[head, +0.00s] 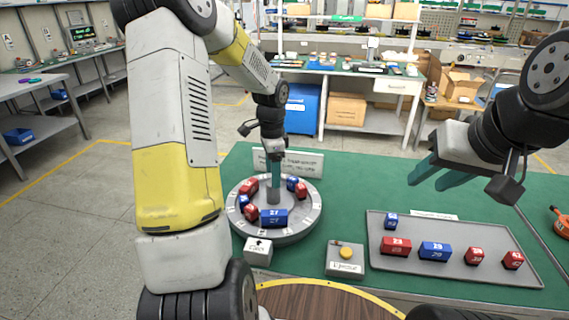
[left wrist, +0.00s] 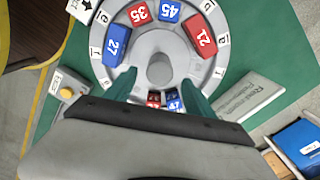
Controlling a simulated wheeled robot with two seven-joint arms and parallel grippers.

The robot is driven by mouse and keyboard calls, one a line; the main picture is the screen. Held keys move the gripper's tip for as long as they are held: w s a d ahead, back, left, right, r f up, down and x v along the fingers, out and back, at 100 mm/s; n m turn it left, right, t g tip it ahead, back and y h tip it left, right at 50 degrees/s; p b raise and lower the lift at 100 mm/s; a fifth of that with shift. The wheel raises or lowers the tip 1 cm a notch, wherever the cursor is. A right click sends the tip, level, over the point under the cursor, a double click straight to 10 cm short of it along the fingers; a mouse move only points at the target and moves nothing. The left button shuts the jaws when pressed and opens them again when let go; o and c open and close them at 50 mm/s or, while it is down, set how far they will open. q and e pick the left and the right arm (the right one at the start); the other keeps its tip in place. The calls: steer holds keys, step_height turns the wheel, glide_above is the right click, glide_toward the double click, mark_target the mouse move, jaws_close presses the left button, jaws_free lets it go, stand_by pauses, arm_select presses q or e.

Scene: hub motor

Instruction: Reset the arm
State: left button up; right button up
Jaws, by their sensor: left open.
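My left gripper (head: 275,172) hangs fingers-down over the grey round turntable (head: 303,226). In the left wrist view its teal fingers (left wrist: 160,95) are apart, with the central hub (left wrist: 160,70) ahead between them and nothing gripped. Several red and blue numbered blocks sit around the turntable, including blue 27 (head: 274,218), red 35 (left wrist: 138,12), blue 45 (left wrist: 170,10) and red 21 (left wrist: 201,34). A small red block and blue 47 (left wrist: 175,103) show between the fingers, partly hidden. My right gripper (head: 443,178) is raised above the tray, teal fingers apart and empty.
A grey tray (head: 455,274) at the right holds several blocks. A white box (head: 258,252) and a box with a yellow button (head: 345,259) stand at the front. A sign (head: 305,163) stands behind the turntable. Green mat (head: 365,190) is clear between turntable and tray.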

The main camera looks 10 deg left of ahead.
arm_select(q)
steer(key=shift+r, duration=0.1)
steer(key=s+d+r+n+t, duration=0.3)
steer(key=s+r+n, duration=0.3)
steer(key=s+r, duration=0.65)
steer(key=s+d+r+n+t+h, duration=0.2)
steer(key=s+r+n, duration=0.3)
steer(key=s, duration=0.5)
step_height(320, 180, up, 2)
steer(key=shift+s+d+r+n+t, duration=0.15)
steer(key=shift+s+d+n+t, duration=0.2)
steer(key=shift+t, duration=0.25)
